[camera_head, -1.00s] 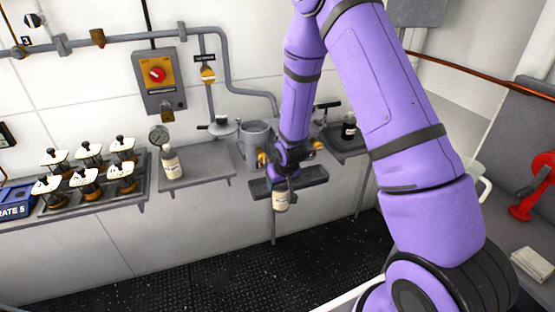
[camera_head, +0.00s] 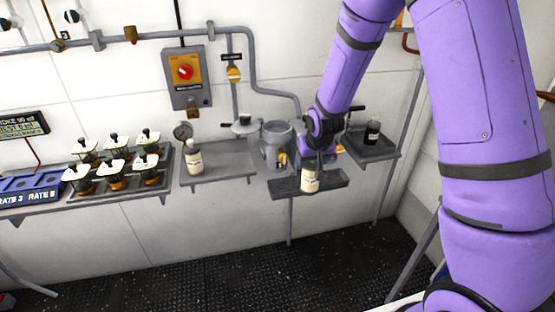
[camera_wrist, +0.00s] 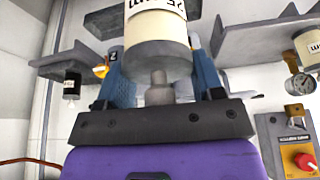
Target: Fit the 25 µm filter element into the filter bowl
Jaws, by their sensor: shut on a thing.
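My gripper (camera_head: 313,160) is shut on a cream cylindrical element (camera_head: 310,181) with a pale label. In the wrist view the element (camera_wrist: 158,38) is between the blue fingers, its grey stem towards the palm. Part of its label reads like "25", upside down. In the head view it hangs below the gripper, in front of the drip tray (camera_head: 285,190). The grey filter bowl (camera_head: 276,150) stands behind and to the left of my gripper, with its open top showing. The element is apart from the bowl. The bowl's right side is partly hidden by my gripper.
A similar cream element (camera_head: 194,160) stands on the shelf (camera_head: 222,170) at left, near a gauge (camera_head: 183,131) and a lid with a handle (camera_head: 244,124). A dark element (camera_head: 372,133) stands on the right tray (camera_head: 385,152). Several white-topped units fill the rack (camera_head: 75,194) at far left.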

